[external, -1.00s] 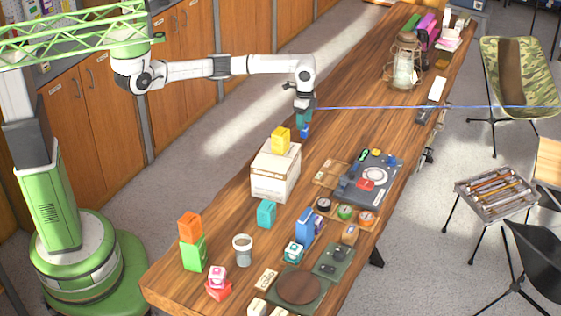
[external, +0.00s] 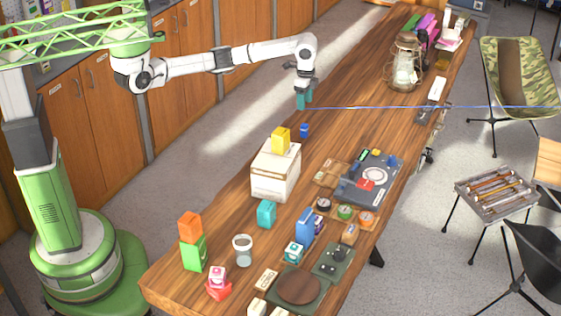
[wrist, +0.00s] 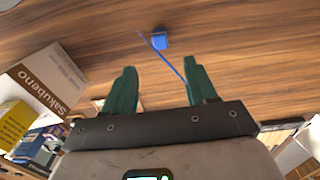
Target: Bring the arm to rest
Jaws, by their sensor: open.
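The blue block also shows in the wrist view (wrist: 160,38), ahead of the fingertips. A thin blue line crosses the picture near the gripper.
A white box (external: 275,174) with a yellow block (external: 281,140) on top stands near the blue block. A lantern (external: 404,65) stands farther back. Several small goods cover the front of the table (external: 345,120). The tabletop between blue block and lantern is clear.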

